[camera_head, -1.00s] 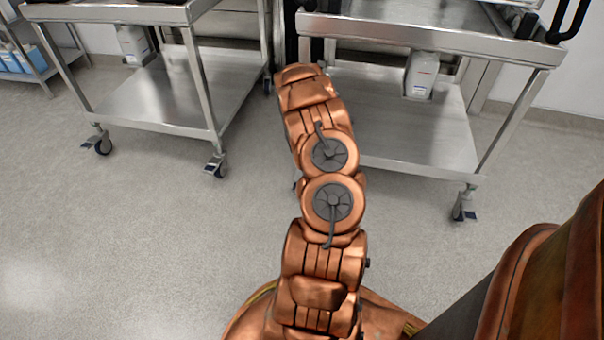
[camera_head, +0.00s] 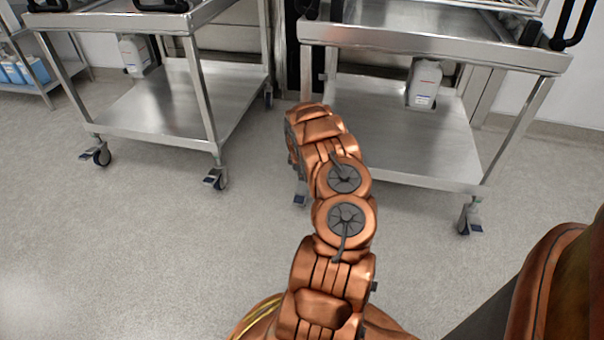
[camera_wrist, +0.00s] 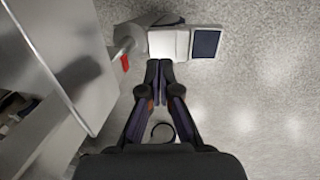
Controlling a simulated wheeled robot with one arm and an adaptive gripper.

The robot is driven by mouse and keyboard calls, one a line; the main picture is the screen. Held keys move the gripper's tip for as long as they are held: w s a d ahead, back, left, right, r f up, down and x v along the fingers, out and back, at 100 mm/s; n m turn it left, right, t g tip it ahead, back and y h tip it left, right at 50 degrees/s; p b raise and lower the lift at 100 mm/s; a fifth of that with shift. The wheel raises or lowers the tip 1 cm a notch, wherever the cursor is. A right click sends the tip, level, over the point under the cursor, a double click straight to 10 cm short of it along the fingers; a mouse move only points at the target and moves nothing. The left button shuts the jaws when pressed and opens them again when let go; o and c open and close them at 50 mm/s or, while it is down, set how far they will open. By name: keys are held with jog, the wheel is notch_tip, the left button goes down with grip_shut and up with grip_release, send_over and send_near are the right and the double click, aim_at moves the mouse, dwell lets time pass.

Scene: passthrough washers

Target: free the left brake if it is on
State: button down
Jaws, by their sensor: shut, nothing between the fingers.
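In the wrist view my gripper (camera_wrist: 160,66) is shut and empty, its fingertips just below a caster brake in the picture. The brake has a pale lever plate (camera_wrist: 168,43) and a dark blue pad (camera_wrist: 205,43) reaching right. A grey round caster part (camera_wrist: 132,36) and a small red mark (camera_wrist: 125,63) are beside it. Whether the fingertips touch the plate, and the pedal's tilt, I cannot tell. In the head view the right cart's near-left caster (camera_head: 300,198) shows beside my arm, which hides my gripper. The right cart's near-right caster (camera_head: 469,217) has a blue-padded pedal.
The right cart (camera_head: 400,150) has a lower shelf and a white jug (camera_head: 424,84). The left cart (camera_head: 165,105) stands apart, with pedalled casters (camera_head: 215,178). In the wrist view a cart shelf (camera_wrist: 60,55) fills the left side. The near floor (camera_head: 150,250) is clear.

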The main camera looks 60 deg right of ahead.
aim_at(303, 185)
jog(key=b+x, duration=0.2)
jog(key=x, duration=0.3)
jog(key=shift+r, duration=0.1)
dwell(0.3)
